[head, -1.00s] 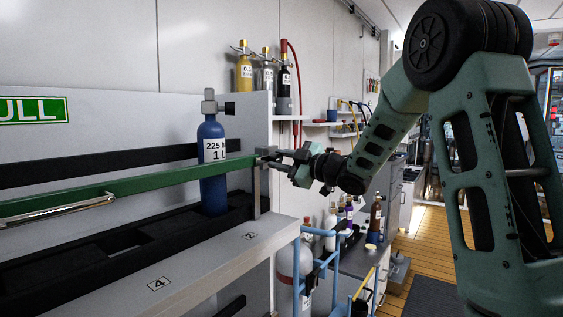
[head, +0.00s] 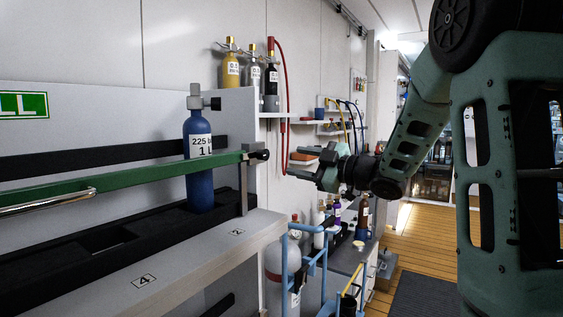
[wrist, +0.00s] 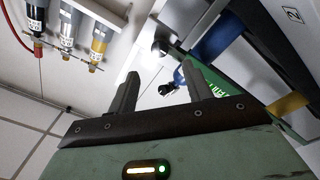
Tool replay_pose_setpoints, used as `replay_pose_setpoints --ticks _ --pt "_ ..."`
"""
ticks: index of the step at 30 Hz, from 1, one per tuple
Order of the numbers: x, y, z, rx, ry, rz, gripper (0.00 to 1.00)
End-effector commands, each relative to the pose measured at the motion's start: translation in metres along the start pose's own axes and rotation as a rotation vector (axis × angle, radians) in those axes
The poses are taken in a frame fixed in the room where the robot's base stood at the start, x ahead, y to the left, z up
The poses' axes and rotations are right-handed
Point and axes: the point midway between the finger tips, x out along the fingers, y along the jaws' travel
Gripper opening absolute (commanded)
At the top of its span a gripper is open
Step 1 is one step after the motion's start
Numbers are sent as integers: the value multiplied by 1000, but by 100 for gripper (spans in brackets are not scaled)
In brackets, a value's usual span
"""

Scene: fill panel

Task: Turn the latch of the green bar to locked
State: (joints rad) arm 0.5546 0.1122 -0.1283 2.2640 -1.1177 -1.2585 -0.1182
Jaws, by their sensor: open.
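The green bar (head: 130,178) runs across the front of the blue cylinder (head: 199,187) to a grey upright post (head: 244,185). A dark latch knob (head: 259,155) sits at the bar's right end, by the post. My gripper (head: 291,166) is open and empty, to the right of the knob and apart from it. In the wrist view my open fingers (wrist: 161,76) point towards the bar end, with the green bar (wrist: 232,85) and blue cylinder (wrist: 215,36) beyond. The latch's exact angle is too small to tell.
Several small gas bottles (head: 231,70) and a red hose (head: 284,100) stand behind on a ledge. Blue trolley rails (head: 291,270) and a grey cylinder lie below right. The bench edge (head: 190,262) runs along the front.

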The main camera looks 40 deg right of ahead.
Motion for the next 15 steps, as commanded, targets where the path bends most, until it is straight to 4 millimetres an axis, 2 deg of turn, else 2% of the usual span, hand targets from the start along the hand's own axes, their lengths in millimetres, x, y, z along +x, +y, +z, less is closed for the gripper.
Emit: replay_pose_setpoints --ticks 1,6,10,15 --pt "-13 0 1 -2 -2 3 50" --pt "-46 0 1 0 -2 3 50" --pt "-62 0 0 -1 -1 2 50" --pt "-72 0 0 0 0 0 50"
